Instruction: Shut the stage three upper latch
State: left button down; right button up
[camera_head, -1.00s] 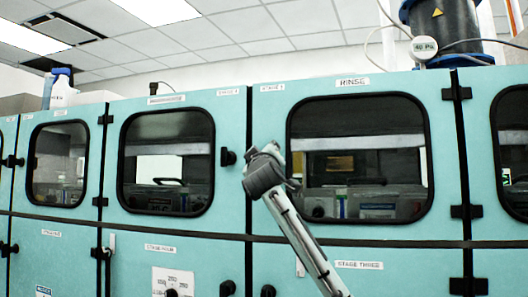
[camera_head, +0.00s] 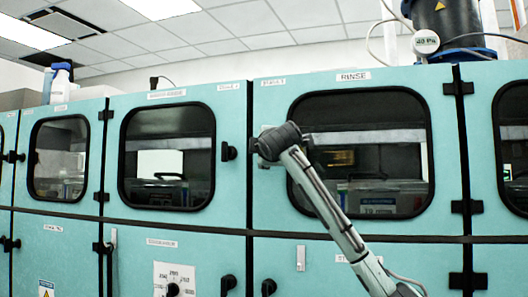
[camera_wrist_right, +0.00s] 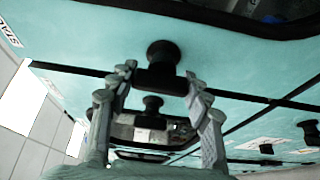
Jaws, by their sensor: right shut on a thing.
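In the head view, my right gripper (camera_head: 270,143) is at the left edge of the teal RINSE door (camera_head: 355,228), whose latch it hides there. In the right wrist view, a black latch handle (camera_wrist_right: 163,60) stands out from the teal panel. My right gripper (camera_wrist_right: 160,82) has its two grey fingers on either side of this handle and is shut on it. The lettering on the small plate (camera_head: 272,82) at the door's top left is too blurred to read surely. My left gripper is not in view.
The neighbouring upper door has its own black latch (camera_head: 229,152) just left of my gripper. Lower doors carry black latches (camera_head: 268,287). Black hinges (camera_head: 458,88) line the RINSE door's right side. A bottle (camera_head: 60,83) and a dark cylinder (camera_head: 445,28) stand on top.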

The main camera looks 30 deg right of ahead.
jog(key=shift+n, duration=0.4)
jog(key=o, duration=1.2)
jog(key=v, duration=1.2)
jog(key=shift+r, duration=0.15)
